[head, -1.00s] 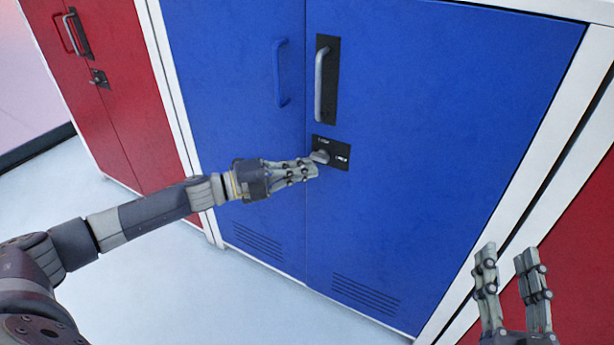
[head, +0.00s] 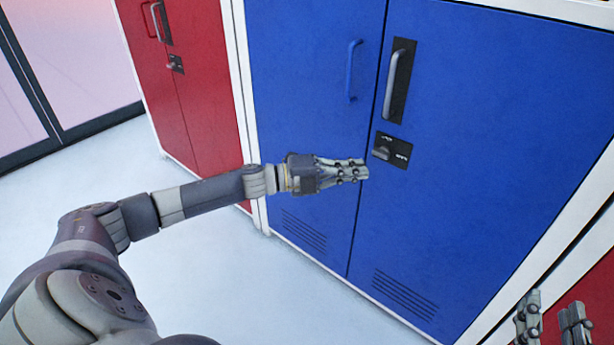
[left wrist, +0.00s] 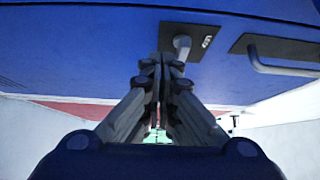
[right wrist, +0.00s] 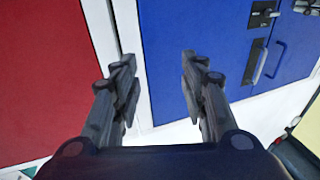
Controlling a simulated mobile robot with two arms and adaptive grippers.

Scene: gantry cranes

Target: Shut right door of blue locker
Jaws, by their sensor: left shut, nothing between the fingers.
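The blue locker's right door (head: 470,150) stands flush, or nearly flush, with the left door (head: 310,80); I see no clear gap at the seam. It has a grey bar handle (head: 393,87) on a black plate. Below is a black latch plate (head: 401,152) with a grey knob (head: 381,153), also seen in the left wrist view (left wrist: 182,45). My left gripper (head: 364,170) is shut and empty, just below and left of the knob, in front of the seam. Contact with the door cannot be told. My right gripper (head: 549,318) is open and empty at lower right, away from the latch.
A red locker (head: 185,90) stands left of the blue one, another red one (right wrist: 40,80) to its right. White frame posts (head: 243,100) separate them. The left door has a blue handle (head: 352,70). The pale floor (head: 225,275) in front is clear.

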